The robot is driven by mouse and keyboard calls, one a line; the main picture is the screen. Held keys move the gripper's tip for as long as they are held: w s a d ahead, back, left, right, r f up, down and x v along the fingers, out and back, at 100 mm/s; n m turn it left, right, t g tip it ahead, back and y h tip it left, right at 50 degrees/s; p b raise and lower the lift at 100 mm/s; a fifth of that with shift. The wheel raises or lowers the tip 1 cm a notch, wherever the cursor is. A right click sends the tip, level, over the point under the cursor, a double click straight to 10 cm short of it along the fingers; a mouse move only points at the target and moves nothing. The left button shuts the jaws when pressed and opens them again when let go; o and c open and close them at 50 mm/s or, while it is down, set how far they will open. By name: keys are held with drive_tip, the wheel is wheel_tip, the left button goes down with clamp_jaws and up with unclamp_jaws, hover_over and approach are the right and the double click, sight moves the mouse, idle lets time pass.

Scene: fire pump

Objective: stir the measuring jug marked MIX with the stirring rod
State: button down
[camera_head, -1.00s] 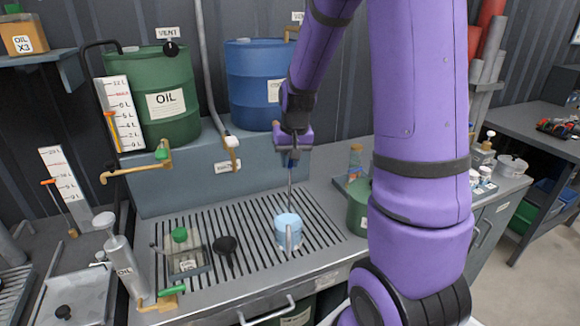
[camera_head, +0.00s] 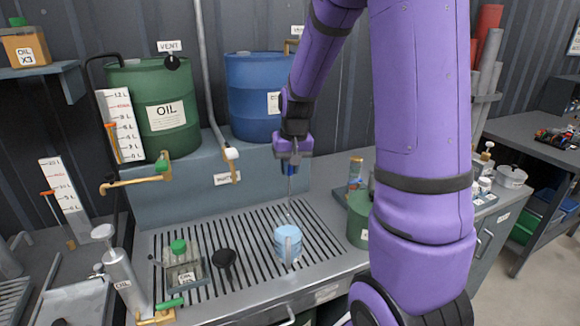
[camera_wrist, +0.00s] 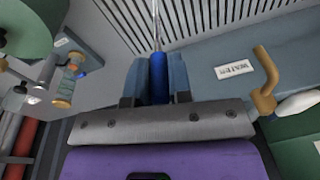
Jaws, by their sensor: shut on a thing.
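My gripper (camera_head: 290,166) is shut on the blue handle of the stirring rod, and the handle (camera_wrist: 158,78) shows between the fingers in the wrist view. The thin grey rod (camera_head: 290,200) hangs nearly upright from the gripper. Its lower end reaches the mouth of a light blue jug (camera_head: 288,245) on the slatted drain top; I cannot tell how deep it goes. The jug stands upright below my gripper with its handle toward the camera. No MIX marking can be read on it. The jug is not clearly visible in the wrist view.
A black funnel-like thing (camera_head: 224,258) and a square oil can with a green cap (camera_head: 182,265) stand left of the jug. A green container (camera_head: 359,218) stands to its right. Green (camera_head: 155,112) and blue (camera_head: 252,95) drums with taps stand behind on a raised ledge.

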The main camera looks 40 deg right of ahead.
drive_tip(key=shift+r, duration=2.5)
